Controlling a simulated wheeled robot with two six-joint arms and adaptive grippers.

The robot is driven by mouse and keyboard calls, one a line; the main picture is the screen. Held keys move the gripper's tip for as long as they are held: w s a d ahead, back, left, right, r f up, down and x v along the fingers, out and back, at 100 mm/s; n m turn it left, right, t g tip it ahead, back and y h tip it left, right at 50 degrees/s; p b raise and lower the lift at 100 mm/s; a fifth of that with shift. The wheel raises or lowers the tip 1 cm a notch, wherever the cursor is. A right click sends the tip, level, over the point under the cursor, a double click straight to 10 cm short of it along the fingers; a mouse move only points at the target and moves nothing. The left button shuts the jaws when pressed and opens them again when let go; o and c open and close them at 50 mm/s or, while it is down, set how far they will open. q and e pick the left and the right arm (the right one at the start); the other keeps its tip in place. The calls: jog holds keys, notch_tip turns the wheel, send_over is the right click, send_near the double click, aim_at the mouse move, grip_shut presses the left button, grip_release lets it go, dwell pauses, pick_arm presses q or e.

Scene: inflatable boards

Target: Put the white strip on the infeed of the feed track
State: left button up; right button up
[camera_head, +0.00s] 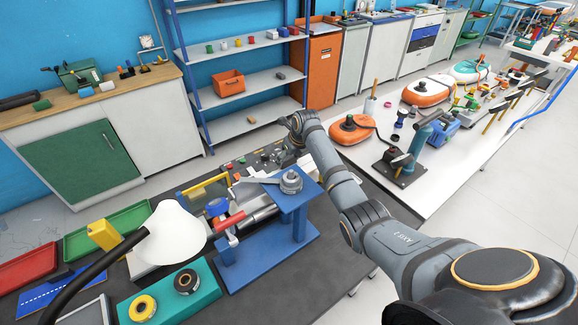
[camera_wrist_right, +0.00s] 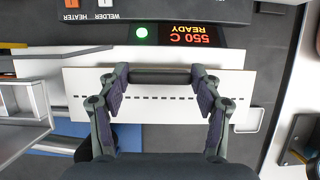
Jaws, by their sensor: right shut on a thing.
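The white strip (camera_wrist_right: 150,110), with a dashed dark line along it, lies across the middle of the right wrist view. My right gripper (camera_wrist_right: 160,76) is shut on a dark bar that crosses the strip's upper edge. Its two pads press on the bar's ends. Behind the strip is a pale, flat bed (camera_wrist_right: 230,57), perhaps the feed track; the gap between them cannot be told. In the head view my right gripper (camera_head: 284,157) is at the back of the dark bench, by the control panel, and the strip is not clear there. My left gripper is not in view.
In the head view a blue stand (camera_head: 268,252), a white lamp shade (camera_head: 172,235) and a teal block (camera_head: 207,292) with rolls crowd the bench. The white table (camera_head: 440,195) is to the right.

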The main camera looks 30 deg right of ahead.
aim_at(290, 165)
jog(key=shift+f, duration=0.25)
notch_tip(290, 165, down, 4)
jog(key=shift+r, duration=0.1)
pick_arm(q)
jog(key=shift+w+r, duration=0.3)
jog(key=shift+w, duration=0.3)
pick_arm(e)
jog(key=o, duration=1.2)
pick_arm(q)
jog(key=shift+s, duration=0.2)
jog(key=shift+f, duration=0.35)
pick_arm(e)
jog(key=v, duration=1.2)
